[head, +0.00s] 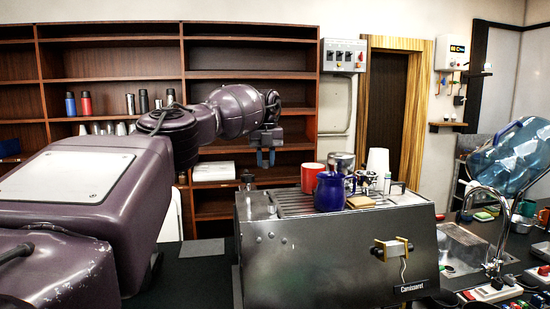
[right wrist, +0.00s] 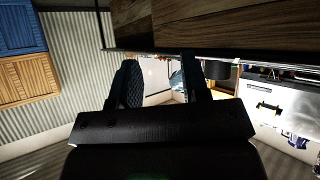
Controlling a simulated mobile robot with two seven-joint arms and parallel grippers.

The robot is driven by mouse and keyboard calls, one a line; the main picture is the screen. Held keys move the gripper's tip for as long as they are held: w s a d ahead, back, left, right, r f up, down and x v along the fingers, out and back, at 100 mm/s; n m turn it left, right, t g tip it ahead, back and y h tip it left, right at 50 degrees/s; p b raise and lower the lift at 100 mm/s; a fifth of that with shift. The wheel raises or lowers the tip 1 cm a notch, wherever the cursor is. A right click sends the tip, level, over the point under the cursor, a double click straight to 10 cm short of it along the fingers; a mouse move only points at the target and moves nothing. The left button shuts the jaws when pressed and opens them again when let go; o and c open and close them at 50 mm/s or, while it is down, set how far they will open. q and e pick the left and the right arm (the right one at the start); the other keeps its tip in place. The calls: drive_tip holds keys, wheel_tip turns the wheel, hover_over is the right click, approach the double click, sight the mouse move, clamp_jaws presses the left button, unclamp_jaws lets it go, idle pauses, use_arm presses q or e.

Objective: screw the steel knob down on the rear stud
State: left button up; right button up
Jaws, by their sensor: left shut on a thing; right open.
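A small dark upright piece with a rounded top (head: 247,180) stands at the brewer's back left corner, below and left of the fingers. I cannot tell whether it is the rear stud. The fingers appear apart from the brewer top. My right gripper (right wrist: 162,80) is open and empty in the right wrist view, away from the brewer.
A blue jug (head: 330,191), a red mug (head: 311,177) and white cups (head: 377,163) stand on the brewer's top. A shelf (head: 110,75) with bottles is behind. A tap (head: 500,225) and a large blue water bottle (head: 510,158) are at the right.

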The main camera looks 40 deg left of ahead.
use_arm(q)
drive_tip(key=shift+s+f, duration=0.4)
drive_tip(key=shift+f, duration=0.05)
drive_tip(key=shift+w+f, duration=0.1)
drive_tip(key=shift+f, duration=2.45)
use_arm(e)
drive_tip(key=shift+s+f, duration=0.35)
drive_tip(key=shift+s, duration=0.1)
drive_tip(key=shift+r, duration=0.2)
drive_tip(key=shift+s+f, duration=0.1)
use_arm(q)
drive_tip(key=n, duration=0.5)
drive_tip(key=shift+n, duration=0.4)
use_arm(e)
drive_tip(key=shift+f, duration=0.1)
